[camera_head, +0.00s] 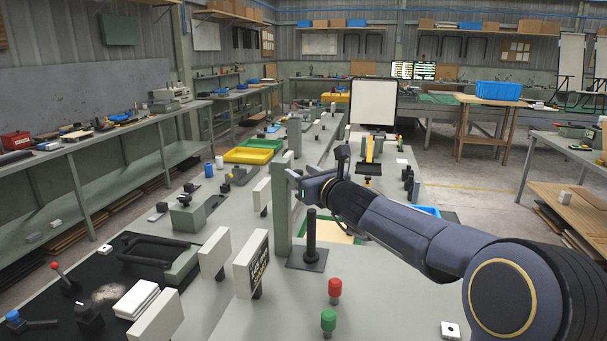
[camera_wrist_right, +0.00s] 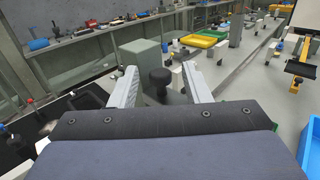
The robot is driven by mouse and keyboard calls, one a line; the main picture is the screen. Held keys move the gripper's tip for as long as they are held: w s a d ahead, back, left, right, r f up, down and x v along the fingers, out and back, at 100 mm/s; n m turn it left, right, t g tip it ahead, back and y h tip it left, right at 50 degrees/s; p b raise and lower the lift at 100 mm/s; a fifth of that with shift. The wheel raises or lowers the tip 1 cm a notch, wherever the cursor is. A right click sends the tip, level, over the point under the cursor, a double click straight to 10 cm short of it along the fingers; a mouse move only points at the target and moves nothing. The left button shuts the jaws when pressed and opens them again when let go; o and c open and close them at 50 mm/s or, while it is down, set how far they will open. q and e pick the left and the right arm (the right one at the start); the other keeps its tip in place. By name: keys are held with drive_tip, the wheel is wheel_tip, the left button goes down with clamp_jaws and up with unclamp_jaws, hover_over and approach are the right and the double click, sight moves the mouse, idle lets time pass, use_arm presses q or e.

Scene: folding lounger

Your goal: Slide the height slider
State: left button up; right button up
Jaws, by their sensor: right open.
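A tall grey-green post (camera_head: 281,205) stands on the bench in the head view; it also shows in the wrist view (camera_wrist_right: 141,62) behind the fingers. A dark upright cylinder on a flat dark base (camera_head: 310,240) stands close to its right. I cannot tell for sure which part is the height slider. My right gripper (camera_head: 297,184) is beside the post's upper part, above the dark cylinder. In the wrist view its two pale fingers (camera_wrist_right: 162,84) are apart, with a round black knob (camera_wrist_right: 160,76) seen between them; contact cannot be told. My left gripper is not in view.
A red button (camera_head: 335,289) and a green button (camera_head: 328,321) stand in front. White upright panels (camera_head: 214,252) and a dark lettered sign (camera_head: 258,262) stand left of the post. A yellow tray (camera_head: 248,155) lies farther back. A blue tray (camera_wrist_right: 311,150) is at right in the wrist view.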

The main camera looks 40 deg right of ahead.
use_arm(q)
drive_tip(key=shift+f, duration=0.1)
use_arm(e)
drive_tip(key=s, duration=0.7)
drive_tip(key=shift+s+a, duration=0.35)
drive_tip(key=shift+a, duration=0.1)
